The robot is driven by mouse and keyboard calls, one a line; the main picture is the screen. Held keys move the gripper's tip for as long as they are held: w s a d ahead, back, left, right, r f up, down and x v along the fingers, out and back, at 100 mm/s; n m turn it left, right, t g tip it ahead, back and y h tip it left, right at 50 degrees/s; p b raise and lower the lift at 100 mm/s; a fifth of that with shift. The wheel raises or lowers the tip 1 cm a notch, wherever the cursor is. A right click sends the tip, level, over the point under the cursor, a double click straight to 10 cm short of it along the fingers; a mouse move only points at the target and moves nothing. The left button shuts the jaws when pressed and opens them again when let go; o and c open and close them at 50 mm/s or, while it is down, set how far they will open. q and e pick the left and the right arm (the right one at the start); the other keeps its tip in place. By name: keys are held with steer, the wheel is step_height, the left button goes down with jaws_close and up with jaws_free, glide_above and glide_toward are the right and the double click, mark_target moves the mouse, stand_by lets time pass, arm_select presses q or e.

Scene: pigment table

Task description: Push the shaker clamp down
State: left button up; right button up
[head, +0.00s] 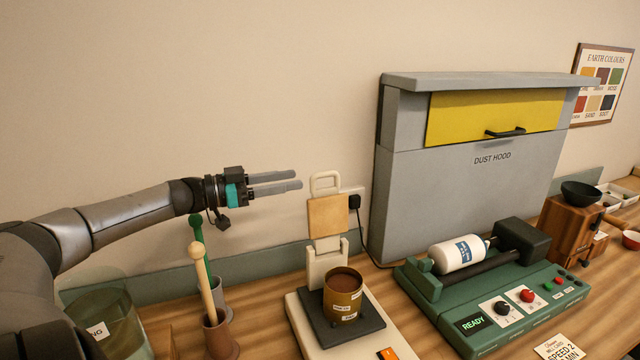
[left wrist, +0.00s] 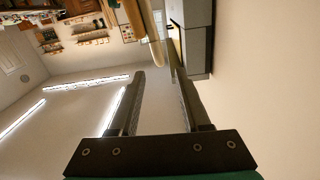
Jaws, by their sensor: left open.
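The shaker (head: 300,325) stands on the table, with a pale base and a dark platform. A brown labelled pot (head: 343,296) stands upright on that platform. The shaker clamp (head: 327,216) is a tan plate with a cream loop handle (head: 325,182), standing raised behind the pot and clear of it. My left gripper (head: 298,180) is open and empty, just left of the handle at about its height in the picture. In the left wrist view, its two fingers (left wrist: 158,75) point toward a tan and cream piece at the top edge. I cannot tell whether they touch it.
A grey dust hood (head: 430,190) with a yellow panel stands behind, to the right. A green roller machine (head: 480,300) holding a white jar is right of the shaker. Pestles in pots (head: 218,335) stand below my left arm. The air above the pot is free.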

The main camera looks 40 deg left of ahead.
mark_target(320, 175)
arm_select(q)
steer(key=shift+b+x, duration=0.35)
steer(key=shift+x, duration=3.45)
jaws_close()
